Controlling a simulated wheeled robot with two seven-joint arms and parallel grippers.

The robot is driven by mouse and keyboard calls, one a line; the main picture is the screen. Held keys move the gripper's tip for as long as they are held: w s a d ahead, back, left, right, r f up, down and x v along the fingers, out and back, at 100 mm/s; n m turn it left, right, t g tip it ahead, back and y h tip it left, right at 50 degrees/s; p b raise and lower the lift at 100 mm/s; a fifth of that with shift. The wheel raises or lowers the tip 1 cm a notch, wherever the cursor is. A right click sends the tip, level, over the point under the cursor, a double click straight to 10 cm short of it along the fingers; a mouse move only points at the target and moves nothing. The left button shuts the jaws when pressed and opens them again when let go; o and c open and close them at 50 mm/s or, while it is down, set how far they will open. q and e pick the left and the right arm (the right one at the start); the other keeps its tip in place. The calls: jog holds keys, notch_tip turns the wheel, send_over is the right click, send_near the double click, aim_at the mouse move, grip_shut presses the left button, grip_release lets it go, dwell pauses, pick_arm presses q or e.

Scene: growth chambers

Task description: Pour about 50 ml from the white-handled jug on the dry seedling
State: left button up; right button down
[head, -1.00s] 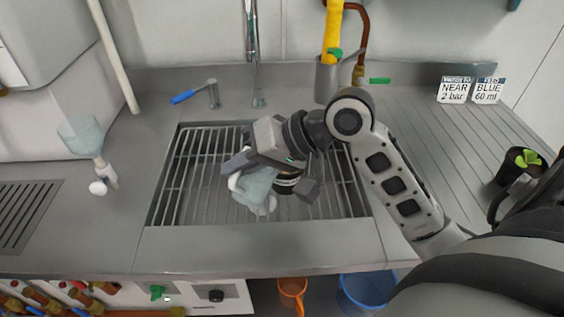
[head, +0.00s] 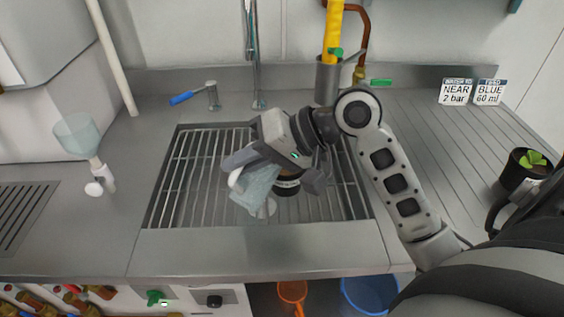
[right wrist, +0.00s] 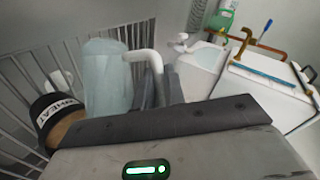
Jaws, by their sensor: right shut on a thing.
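The white-handled jug (head: 256,188), pale blue and translucent, is held by my right gripper (head: 275,168) over the sink grating. It looks tilted in the head view. In the right wrist view the jug (right wrist: 106,80) shows its white handle (right wrist: 146,58) at the jaws. A dark pot (head: 288,187) stands on the grating beside the jug, partly hidden by the gripper. In the wrist view the pot (right wrist: 57,115) shows brown contents and a label reading "HEAT", partly cut off. I cannot see any stream of water. My left gripper is not in view.
A dark pot with a green seedling (head: 531,160) stands on the right drainboard. A tap (head: 256,80) and a grey holder (head: 327,78) stand behind the sink grating (head: 185,190).

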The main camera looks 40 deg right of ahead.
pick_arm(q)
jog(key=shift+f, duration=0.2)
pick_arm(e)
jog(key=shift+d+r, duration=0.1)
jog(key=shift+r, duration=0.05)
dwell(0.3)
pick_arm(q)
jog(key=shift+b, duration=0.45)
pick_arm(e)
jog(key=shift+w+d+r+m+y, duration=0.15)
jog(key=shift+d+r+m+y, duration=0.2)
jog(key=shift+r+y, duration=0.2)
dwell(1.0)
